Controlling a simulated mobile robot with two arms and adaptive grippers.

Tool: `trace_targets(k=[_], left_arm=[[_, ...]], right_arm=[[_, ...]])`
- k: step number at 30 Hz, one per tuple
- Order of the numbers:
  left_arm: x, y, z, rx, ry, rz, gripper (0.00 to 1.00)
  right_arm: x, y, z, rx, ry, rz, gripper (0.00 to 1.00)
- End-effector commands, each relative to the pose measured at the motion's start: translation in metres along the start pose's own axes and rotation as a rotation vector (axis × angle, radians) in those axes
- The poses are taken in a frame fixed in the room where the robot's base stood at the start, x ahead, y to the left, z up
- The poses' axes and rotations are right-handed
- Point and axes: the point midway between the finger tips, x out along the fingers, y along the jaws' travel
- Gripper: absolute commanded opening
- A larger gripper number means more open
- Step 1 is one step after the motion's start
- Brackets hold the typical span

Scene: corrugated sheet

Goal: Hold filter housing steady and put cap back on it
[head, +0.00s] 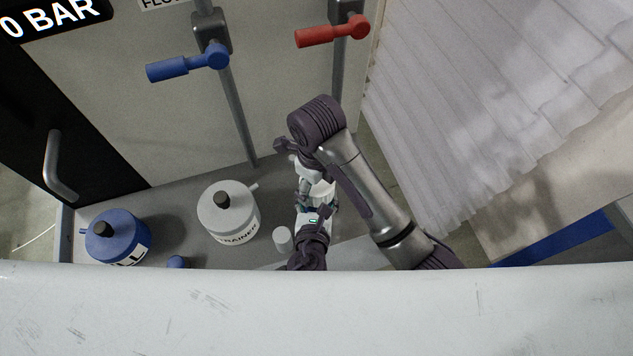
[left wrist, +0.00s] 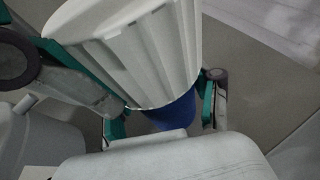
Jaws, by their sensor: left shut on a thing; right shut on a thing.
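A white ribbed cap (left wrist: 140,50) fills the upper middle of the left wrist view. Below its rim shows the blue filter housing (left wrist: 172,112). My left gripper (left wrist: 164,122) has a fingertip on each side of the blue part and is shut on it. A finger with a green edge, seemingly of my right gripper (head: 312,178), lies along the cap's left side; that gripper is shut on the cap. In the head view the cap (head: 323,188) shows pale between the grippers, and my left gripper (head: 318,207) is below it. Whether cap and housing touch is unclear.
A white strainer canister (head: 225,212) and a blue canister (head: 118,236) stand left on the grey bench. A small white cylinder (head: 283,239) is close left of my left gripper. Blue (head: 188,64) and red (head: 332,32) valve handles are behind; a corrugated sheet (head: 500,90) hangs right.

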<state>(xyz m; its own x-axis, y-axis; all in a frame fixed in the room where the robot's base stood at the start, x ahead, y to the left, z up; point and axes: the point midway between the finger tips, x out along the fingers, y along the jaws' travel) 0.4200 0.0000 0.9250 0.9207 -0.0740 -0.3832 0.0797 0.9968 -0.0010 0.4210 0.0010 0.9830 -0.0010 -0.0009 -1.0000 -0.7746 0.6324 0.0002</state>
Motion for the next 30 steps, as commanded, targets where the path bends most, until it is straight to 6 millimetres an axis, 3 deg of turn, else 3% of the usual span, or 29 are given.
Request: trace_targets(k=[6,7,11,18,21,23,26,30], left_arm=[[0.001,0.002,-0.002,0.002,0.003,0.005,0.0],[0.001,0.002,-0.002,0.002,0.003,0.005,0.0],[0.001,0.002,-0.002,0.002,0.003,0.005,0.0],[0.0,0.002,-0.002,0.002,0.003,0.003,0.0],[0.0,0.001,-0.002,0.002,0.003,0.003,0.0],[0.0,0.001,-0.001,0.002,0.003,0.003,0.0],[0.0,0.001,-0.001,0.002,0.003,0.002,0.0],[0.0,0.001,-0.002,0.001,0.003,0.002,0.0]], right_arm=[[-0.001,-0.001,0.0,-0.001,0.0,-0.002,0.49],[-0.001,-0.001,0.0,-0.001,0.0,-0.002,0.78],[-0.001,-0.001,0.0,-0.002,0.0,-0.001,0.98],[0.0,0.0,0.0,-0.004,0.0,-0.001,0.98],[-0.002,0.0,0.001,-0.015,-0.003,-0.002,0.88],[-0.005,0.0,0.004,-0.049,-0.012,-0.006,0.88],[-0.021,0.002,0.017,-0.185,-0.046,-0.025,0.88],[-0.048,0.007,0.038,-0.537,-0.097,-0.076,0.88]])
